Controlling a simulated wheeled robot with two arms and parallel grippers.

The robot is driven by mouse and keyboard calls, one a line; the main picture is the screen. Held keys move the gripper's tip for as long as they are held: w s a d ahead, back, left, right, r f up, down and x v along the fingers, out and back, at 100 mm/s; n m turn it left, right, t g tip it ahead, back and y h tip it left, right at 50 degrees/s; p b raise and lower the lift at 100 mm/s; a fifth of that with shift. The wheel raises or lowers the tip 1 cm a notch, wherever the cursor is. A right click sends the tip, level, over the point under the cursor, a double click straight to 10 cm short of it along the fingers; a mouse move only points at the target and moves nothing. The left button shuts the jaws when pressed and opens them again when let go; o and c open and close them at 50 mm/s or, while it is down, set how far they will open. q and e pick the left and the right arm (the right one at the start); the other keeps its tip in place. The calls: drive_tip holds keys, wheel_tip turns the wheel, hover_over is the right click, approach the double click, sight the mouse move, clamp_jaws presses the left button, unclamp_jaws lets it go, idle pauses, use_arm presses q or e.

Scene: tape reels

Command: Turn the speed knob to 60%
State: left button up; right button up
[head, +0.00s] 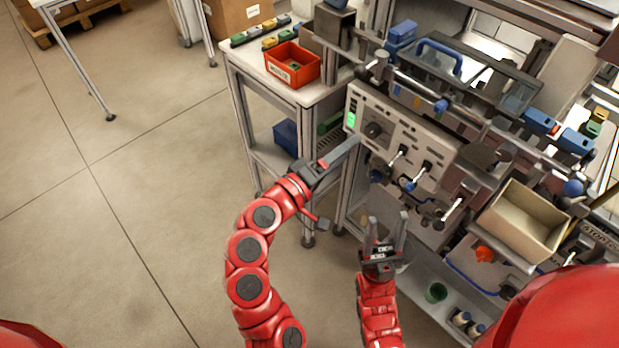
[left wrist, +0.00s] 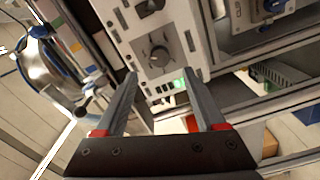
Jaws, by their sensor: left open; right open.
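The speed knob (head: 373,130) is a dark round knob on the light control panel (head: 400,135) of the machine. A lit green display (head: 351,119) is beside the knob. My left gripper (head: 342,155) is open and empty, close to the panel, just below and left of the knob; no contact shows. My right gripper (head: 387,222) is open and empty, lower down, pointing up below the panel.
Several levers (head: 411,184) and handles stick out of the panel to the right of the knob. A red bin (head: 292,64) stands on the side table at left. A beige bin (head: 523,220) is at right.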

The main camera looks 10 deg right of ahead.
use_arm(q)
drive_tip(key=p+v, duration=0.5)
drive_tip(key=v, duration=0.5)
drive_tip(key=shift+s+a, duration=0.3)
drive_tip(key=shift+f, duration=0.1)
